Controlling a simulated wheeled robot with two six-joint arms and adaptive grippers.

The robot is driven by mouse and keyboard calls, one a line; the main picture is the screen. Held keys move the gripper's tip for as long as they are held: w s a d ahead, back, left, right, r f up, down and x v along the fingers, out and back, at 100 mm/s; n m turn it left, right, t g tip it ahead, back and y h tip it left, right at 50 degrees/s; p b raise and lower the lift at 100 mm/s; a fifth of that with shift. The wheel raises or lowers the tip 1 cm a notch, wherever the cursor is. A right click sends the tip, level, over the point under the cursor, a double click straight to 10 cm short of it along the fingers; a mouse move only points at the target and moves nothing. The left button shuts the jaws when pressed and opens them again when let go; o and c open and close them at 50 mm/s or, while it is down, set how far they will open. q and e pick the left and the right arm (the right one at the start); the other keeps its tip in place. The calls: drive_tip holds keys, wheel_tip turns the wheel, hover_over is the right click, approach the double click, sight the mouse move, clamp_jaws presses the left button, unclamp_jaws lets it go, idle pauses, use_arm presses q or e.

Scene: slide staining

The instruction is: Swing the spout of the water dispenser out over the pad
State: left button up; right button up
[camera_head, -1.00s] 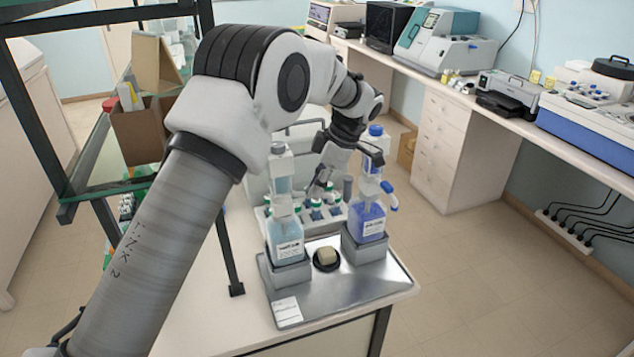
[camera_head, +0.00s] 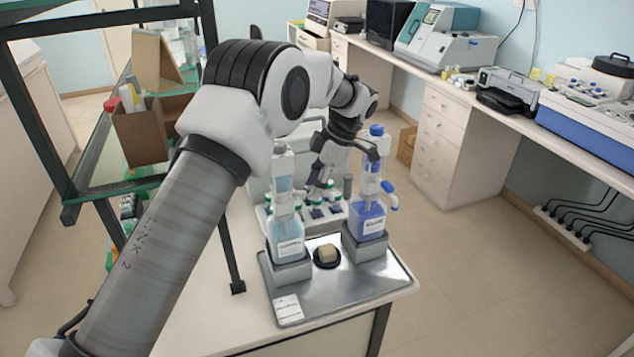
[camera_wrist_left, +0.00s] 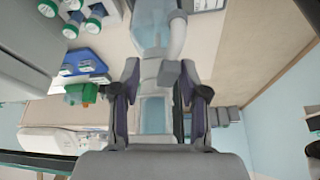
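The water dispenser (camera_head: 287,232), a clear bottle of pale blue liquid with a tall top, stands upright on a grey block on the left of the metal tray. In the left wrist view a pale blue dispenser (camera_wrist_left: 150,28) with a curved spout (camera_wrist_left: 177,42) shows ahead, with a grey piece near the spout's end. My left gripper (camera_head: 317,178) is behind the tray, between the two dispensers. In the left wrist view its fingers (camera_wrist_left: 160,100) are apart, with a pale, clear part in view between them; I cannot tell contact.
A dispenser of dark blue liquid (camera_head: 369,218) stands on the tray's right. Several green-capped bottles (camera_head: 318,210) are behind the tray (camera_head: 345,290). A white label (camera_head: 287,308) lies at its front left. A green-edged shelf (camera_head: 95,175) stands at left.

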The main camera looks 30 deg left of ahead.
use_arm(q)
drive_tip(key=v, duration=1.2)
drive_tip(key=shift+a, duration=0.1)
